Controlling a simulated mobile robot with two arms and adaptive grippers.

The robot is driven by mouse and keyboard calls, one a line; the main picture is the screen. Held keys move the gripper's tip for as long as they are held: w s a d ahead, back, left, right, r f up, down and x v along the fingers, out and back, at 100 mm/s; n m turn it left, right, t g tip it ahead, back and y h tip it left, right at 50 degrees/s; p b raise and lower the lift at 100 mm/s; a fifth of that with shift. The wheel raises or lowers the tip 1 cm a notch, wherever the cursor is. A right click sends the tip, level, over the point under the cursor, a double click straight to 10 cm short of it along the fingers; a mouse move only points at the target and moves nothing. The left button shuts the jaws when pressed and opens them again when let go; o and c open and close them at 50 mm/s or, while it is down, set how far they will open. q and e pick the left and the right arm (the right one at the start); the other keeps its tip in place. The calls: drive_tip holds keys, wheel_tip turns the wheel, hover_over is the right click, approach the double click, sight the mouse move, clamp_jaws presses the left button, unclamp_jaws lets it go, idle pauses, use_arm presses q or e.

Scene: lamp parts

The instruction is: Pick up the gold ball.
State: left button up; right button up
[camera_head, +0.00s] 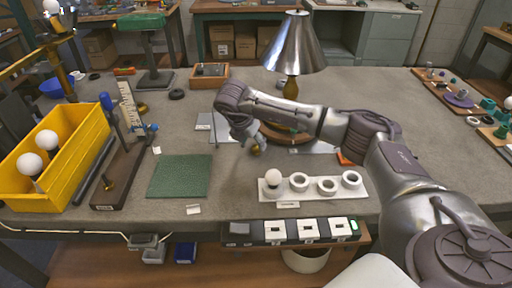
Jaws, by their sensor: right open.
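A small gold ball (256,150) sits on the grey table, left of the lamp's round wooden base. My right arm reaches in from the right, and my right gripper (252,142) points down at the gold ball. The gripper is open, with its fingers close over or around the ball. The gripper partly hides the ball, and I cannot tell whether the fingers touch it. My left gripper is not in view.
A lamp with a metal shade (290,45) stands just behind my right arm. A white tray (336,193) with rings and a white ball lies in front. A green mat (180,176) and a yellow bin (80,145) are to the left.

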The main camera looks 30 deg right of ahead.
sight(256, 146)
drive_tip(key=x, duration=0.2)
drive_tip(key=shift+d+f, duration=0.2)
drive_tip(key=shift+d, duration=0.1)
drive_tip(key=shift+w+f, duration=0.1)
drive_tip(key=shift+f, duration=0.2)
drive_tip(key=shift+c, duration=0.5)
drive_tip(key=c, duration=0.9)
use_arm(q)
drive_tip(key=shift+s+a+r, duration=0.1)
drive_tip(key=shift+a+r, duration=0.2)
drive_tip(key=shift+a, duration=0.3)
use_arm(e)
drive_tip(key=shift+c, duration=0.2)
drive_tip(key=shift+r, duration=0.1)
